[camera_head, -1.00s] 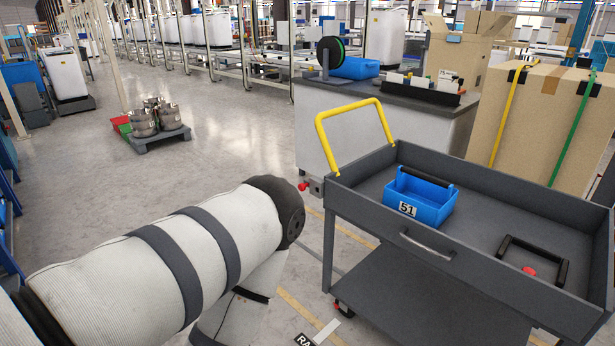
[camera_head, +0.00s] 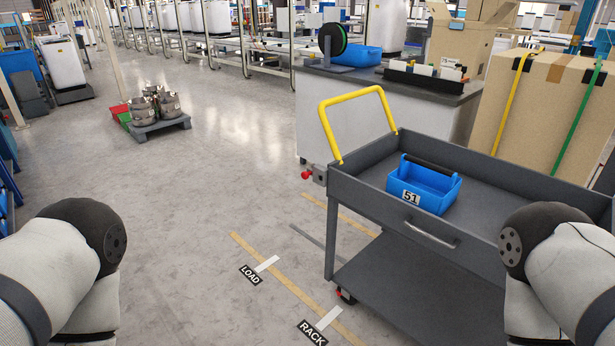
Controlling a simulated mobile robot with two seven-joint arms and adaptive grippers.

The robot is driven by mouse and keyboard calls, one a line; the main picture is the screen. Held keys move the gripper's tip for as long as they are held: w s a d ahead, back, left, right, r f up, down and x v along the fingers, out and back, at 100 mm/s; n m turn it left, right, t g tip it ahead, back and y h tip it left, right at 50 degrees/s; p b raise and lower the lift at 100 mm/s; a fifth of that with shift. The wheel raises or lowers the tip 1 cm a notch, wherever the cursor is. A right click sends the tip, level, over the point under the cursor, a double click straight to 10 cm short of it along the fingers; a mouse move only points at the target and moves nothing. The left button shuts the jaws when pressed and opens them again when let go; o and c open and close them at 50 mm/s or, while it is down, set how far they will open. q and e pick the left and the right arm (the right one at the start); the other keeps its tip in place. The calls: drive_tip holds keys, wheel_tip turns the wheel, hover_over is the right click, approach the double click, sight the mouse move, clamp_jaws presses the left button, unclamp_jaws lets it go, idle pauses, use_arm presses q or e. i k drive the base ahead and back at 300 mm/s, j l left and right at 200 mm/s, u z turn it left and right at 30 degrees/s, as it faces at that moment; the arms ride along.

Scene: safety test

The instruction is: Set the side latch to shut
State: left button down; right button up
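A grey cart (camera_head: 350,190) with a yellow push handle (camera_head: 322,125) stands right of centre. On the outside of its left end is a small grey bracket (camera_head: 319,174) with a red knob (camera_head: 306,174), which looks like the side latch. I cannot tell from here whether it is set open or shut. My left arm shows at the lower left and my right arm at the lower right, in front of the cart's right part. Neither gripper is in view. Nothing of mine touches the bracket or knob.
A blue tote marked 51 (camera_head: 424,188) sits in the cart's upper tray. A workbench (camera_head: 320,100) stands behind the cart and a strapped cardboard box (camera_head: 535,110) at the right. A pallet (camera_head: 160,127) carries metal pots. The floor left of the cart is clear.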

sight(305, 175)
drive_tip(key=i+l+z, duration=0.1)
drive_tip(key=i, duration=0.55)
drive_tip(key=i+l+z, duration=0.1)
drive_tip(key=i, duration=0.55)
